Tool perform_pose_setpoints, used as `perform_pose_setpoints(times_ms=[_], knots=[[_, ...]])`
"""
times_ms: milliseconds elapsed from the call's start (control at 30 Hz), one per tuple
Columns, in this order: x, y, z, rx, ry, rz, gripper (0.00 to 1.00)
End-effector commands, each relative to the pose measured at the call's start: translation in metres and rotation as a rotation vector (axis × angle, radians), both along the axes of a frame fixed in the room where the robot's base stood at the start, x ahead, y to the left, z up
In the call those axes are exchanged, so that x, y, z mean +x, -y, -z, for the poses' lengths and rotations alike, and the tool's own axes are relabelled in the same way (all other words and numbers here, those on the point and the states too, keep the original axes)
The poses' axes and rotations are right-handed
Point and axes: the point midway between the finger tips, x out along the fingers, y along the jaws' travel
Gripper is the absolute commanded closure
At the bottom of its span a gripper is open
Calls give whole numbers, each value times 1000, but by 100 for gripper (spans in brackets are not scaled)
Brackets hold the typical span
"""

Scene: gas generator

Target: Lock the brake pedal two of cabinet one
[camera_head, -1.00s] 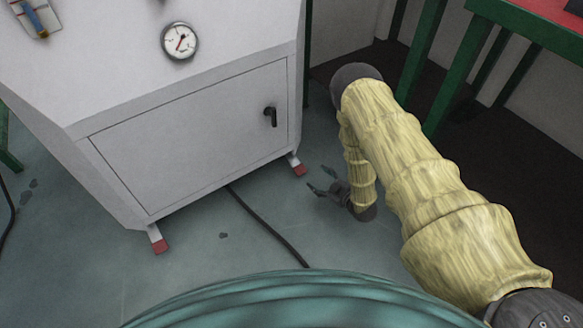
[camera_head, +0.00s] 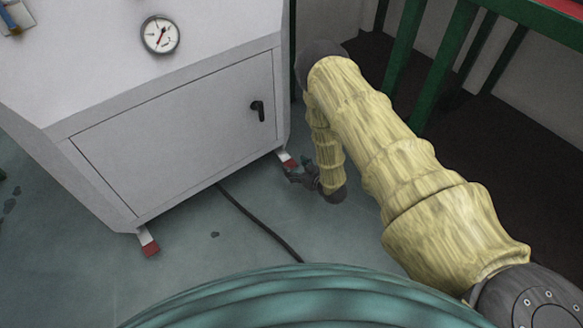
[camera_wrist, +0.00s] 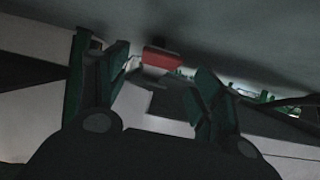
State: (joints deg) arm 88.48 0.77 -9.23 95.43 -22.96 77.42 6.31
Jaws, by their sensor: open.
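The white cabinet (camera_head: 180,130) stands at the left in the head view, with a door and a black handle (camera_head: 257,110). Two red-tipped brake pedals stick out at its foot. The left one (camera_head: 149,247) is clear of my arm. The right one (camera_head: 287,160) is beside my gripper (camera_head: 297,172), which is low near the floor. In the wrist view a red pedal end (camera_wrist: 162,58) shows between and beyond the two open fingers of my gripper (camera_wrist: 155,90). I cannot tell whether a finger touches the pedal.
A round gauge (camera_head: 160,35) is on the cabinet above the door. A black cable (camera_head: 258,222) runs over the floor from under the cabinet. A green-legged table (camera_head: 403,60) stands at the right behind my arm. Floor in front of the cabinet is mostly free.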

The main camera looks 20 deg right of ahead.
Motion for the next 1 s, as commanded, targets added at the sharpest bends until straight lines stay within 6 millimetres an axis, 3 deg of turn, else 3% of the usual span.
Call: perform_pose_setpoints(times_ms=[300,667,1000], knots=[[28,-10,14,0,0,0,34],[31,-11,14,0,0,0,34],[31,-11,14,0,-1,0,94]])
